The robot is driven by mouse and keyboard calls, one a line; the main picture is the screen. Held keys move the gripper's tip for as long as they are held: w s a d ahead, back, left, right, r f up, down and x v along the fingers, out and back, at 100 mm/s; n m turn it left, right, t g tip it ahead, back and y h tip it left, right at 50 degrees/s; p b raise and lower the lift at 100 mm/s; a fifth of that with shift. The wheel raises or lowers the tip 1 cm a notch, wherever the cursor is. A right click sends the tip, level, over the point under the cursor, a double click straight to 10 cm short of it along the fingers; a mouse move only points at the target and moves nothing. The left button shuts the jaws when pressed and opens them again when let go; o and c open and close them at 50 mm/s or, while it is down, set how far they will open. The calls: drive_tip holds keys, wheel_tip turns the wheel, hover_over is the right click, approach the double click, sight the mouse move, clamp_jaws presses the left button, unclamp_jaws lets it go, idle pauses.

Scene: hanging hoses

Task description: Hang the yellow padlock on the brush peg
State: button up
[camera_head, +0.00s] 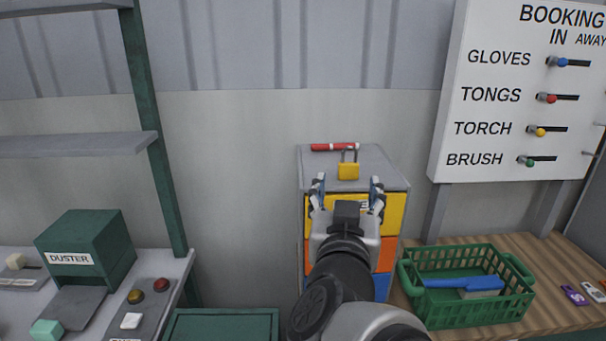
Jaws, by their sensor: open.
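The yellow padlock (348,171) stands upright on the grey top of the drawer cabinet (386,178), its shackle pointing up. My gripper (347,188) is open, with its two fingers apart, in front of the padlock as seen in the head view. The padlock shows between the fingertips and a little above them, and I see no contact. The brush peg is on the white board (450,120) at the upper right, in the lowest row beside the word BRUSH. A slider with a green knob (529,162) sits in that row.
A red and white cylinder (333,147) lies behind the padlock. A green basket (468,311) with a blue-handled brush (465,283) stands on the wooden bench. Rows above hold blue, red and yellow knobs. A green DUSTER box (88,247) and shelf post (160,165) are at left.

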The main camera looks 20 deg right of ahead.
drive_tip(key=p, duration=0.6)
approach(349, 163)
drive_tip(key=p+x, duration=0.1)
drive_tip(key=x, duration=0.2)
drive_tip(key=p+x, duration=0.2)
drive_tip(key=x, duration=0.1)
drive_tip(key=r+p+x, duration=0.1)
drive_tip(key=x, duration=0.3)
drive_tip(key=shift+w+d+r, duration=0.1)
drive_tip(key=shift+w, duration=0.15)
drive_tip(key=shift+c, duration=0.2)
drive_tip(key=c, duration=1.3)
